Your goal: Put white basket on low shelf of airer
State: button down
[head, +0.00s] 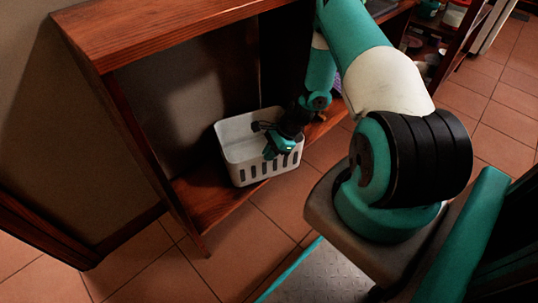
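The white basket (246,153), with slots in its walls, is at the low shelf (203,196) of a reddish-brown wooden unit, which I take as the airer. The basket looks upright. Its right front corner covers the shelf's front edge and seems to stick out past it. I cannot tell whether its base rests fully on the shelf. My gripper (275,147) reaches down to the basket's front right rim, its teal fingers over or at the rim. The finger gap is too small and dark to show whether they grip it.
The unit's wooden top (165,30) overhangs the low shelf, and a slanted leg (150,150) stands left of the basket. The shelf's left end is bare. Another shelf with several small items (430,45) is at the upper right. Tiled floor lies in front.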

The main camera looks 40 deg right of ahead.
jog(key=shift+f, duration=0.1)
jog(key=c, duration=1.3)
grip_release()
jog(key=shift+d+r, duration=0.1)
jog(key=shift+r, duration=0.25)
jog(key=p+v, duration=0.4)
jog(key=v, duration=0.7)
jog(key=shift+s+d+r, duration=0.1)
jog(key=shift+d+r, duration=0.05)
jog(key=shift+r, duration=0.05)
